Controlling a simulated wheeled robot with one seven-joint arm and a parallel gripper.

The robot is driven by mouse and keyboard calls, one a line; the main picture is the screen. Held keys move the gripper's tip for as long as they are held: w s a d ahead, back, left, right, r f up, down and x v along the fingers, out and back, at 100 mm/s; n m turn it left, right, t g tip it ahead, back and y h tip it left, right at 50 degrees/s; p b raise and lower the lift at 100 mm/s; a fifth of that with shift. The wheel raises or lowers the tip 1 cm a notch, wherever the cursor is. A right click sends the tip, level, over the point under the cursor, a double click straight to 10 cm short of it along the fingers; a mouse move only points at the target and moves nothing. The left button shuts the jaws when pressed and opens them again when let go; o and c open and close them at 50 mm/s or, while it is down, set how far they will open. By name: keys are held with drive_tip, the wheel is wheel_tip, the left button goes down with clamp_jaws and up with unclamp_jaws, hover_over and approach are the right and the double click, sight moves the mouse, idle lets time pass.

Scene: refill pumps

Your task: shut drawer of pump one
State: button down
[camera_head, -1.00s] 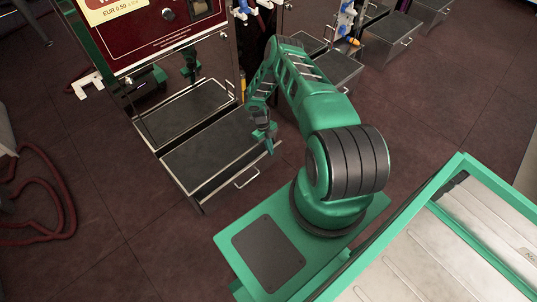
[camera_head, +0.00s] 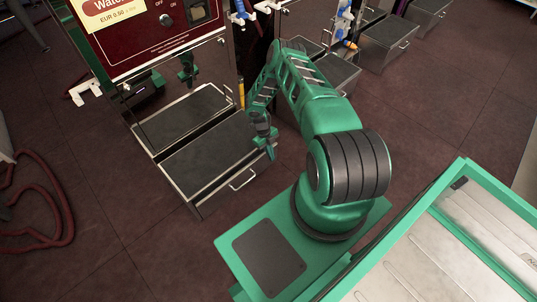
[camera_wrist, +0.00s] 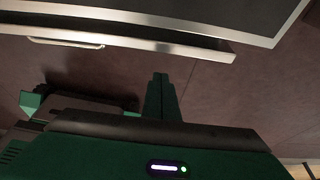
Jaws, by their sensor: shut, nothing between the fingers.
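Pump one is the dark red and chrome cabinet (camera_head: 150,35) at the upper left in the head view. Its drawer (camera_head: 205,158), grey-topped with a pale metal rim, stands pulled out low at its front. The drawer's bar handle (camera_head: 243,181) is on the face toward me. My gripper (camera_head: 270,153) is shut and empty, pointing down by the drawer's right front corner. In the wrist view, the closed fingertips (camera_wrist: 160,76) are over bare floor, apart from the drawer face (camera_wrist: 130,35). The handle (camera_wrist: 65,43) shows to their left there.
More pumps' drawers (camera_head: 390,40) stand in a row toward the upper right. A dark red hose (camera_head: 55,225) lies on the floor at the left. A white bracket (camera_head: 85,90) sticks out left of pump one. The floor in front of the drawer is clear.

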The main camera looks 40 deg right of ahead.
drive_tip(key=v, duration=0.8)
drive_tip(key=shift+r, duration=0.45)
drive_tip(key=c, duration=2.5)
unclamp_jaws()
drive_tip(key=shift+r, duration=0.3)
drive_tip(key=o, duration=0.5)
drive_tip(key=shift+a, duration=0.15)
drive_tip(key=shift+o, duration=0.8)
drive_tip(key=s+a+f+n+t, duration=0.2)
drive_tip(key=a+f+n, duration=0.1)
drive_tip(key=a+n, duration=0.3)
drive_tip(key=n, duration=0.2)
drive_tip(key=shift+a+f+n+t+h, duration=0.25)
drive_tip(key=shift+f+n+t+h, duration=0.05)
drive_tip(key=shift+n, duration=0.1)
drive_tip(key=s+a+n+t+y, duration=0.1)
drive_tip(key=s+a+n+t, duration=0.3)
drive_tip(key=a+n, duration=0.5)
drive_tip(key=shift+g, duration=0.3)
drive_tip(key=f, duration=0.3)
drive_tip(key=w+f, duration=0.1)
drive_tip(key=f, duration=0.6)
drive_tip(key=shift+w+a, duration=0.2)
drive_tip(key=shift+a, duration=0.15)
clamp_jaws()
